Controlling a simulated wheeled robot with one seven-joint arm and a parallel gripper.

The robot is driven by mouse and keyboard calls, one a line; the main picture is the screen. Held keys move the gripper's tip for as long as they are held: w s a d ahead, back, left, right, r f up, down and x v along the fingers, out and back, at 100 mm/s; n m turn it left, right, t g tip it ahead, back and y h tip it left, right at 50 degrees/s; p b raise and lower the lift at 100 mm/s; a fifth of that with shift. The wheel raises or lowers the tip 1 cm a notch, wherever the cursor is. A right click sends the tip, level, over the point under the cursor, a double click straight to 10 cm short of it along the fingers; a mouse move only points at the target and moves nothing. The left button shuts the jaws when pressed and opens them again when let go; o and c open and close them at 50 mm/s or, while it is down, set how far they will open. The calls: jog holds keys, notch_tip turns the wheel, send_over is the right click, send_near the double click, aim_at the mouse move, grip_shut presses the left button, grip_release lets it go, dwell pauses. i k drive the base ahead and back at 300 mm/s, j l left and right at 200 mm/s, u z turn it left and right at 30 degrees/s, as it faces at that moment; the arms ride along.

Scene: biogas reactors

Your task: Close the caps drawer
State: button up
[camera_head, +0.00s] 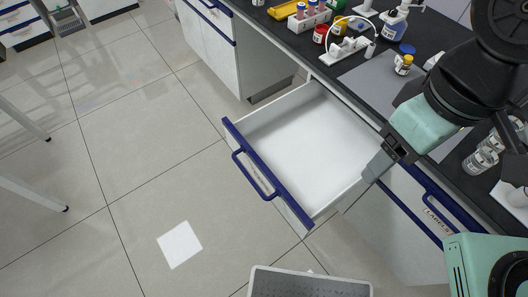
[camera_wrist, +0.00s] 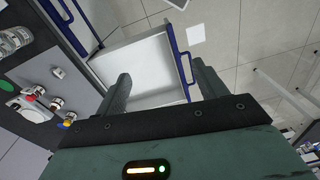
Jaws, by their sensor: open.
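A drawer (camera_head: 310,146) stands pulled far out from under the dark worktop in the head view. It is white and looks empty inside, with a blue front edge and a blue handle (camera_head: 255,177). The label behind its handle is too slanted to read. In the wrist view the open drawer (camera_wrist: 148,68) shows beyond my fingers, with its blue front (camera_wrist: 177,52) on the right. My gripper (camera_head: 385,162) is over the drawer's right side near the worktop edge. In the wrist view my gripper (camera_wrist: 162,84) is open with nothing between its fingers. Whether it touches the drawer side, I cannot tell.
A closed drawer (camera_head: 428,212) labelled LABELS is to the right. The worktop (camera_head: 350,85) holds bottles, a tube rack (camera_head: 309,20), jars and glass beakers (camera_head: 480,160).

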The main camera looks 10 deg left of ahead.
aim_at(306, 150)
jog(key=j+u, duration=0.3)
jog(key=u, duration=0.15)
jog(key=i+j+u, duration=0.15)
jog(key=u, duration=0.3)
jog(key=i+j+u, duration=0.15)
jog(key=j+u, duration=0.3)
jog(key=l, duration=0.1)
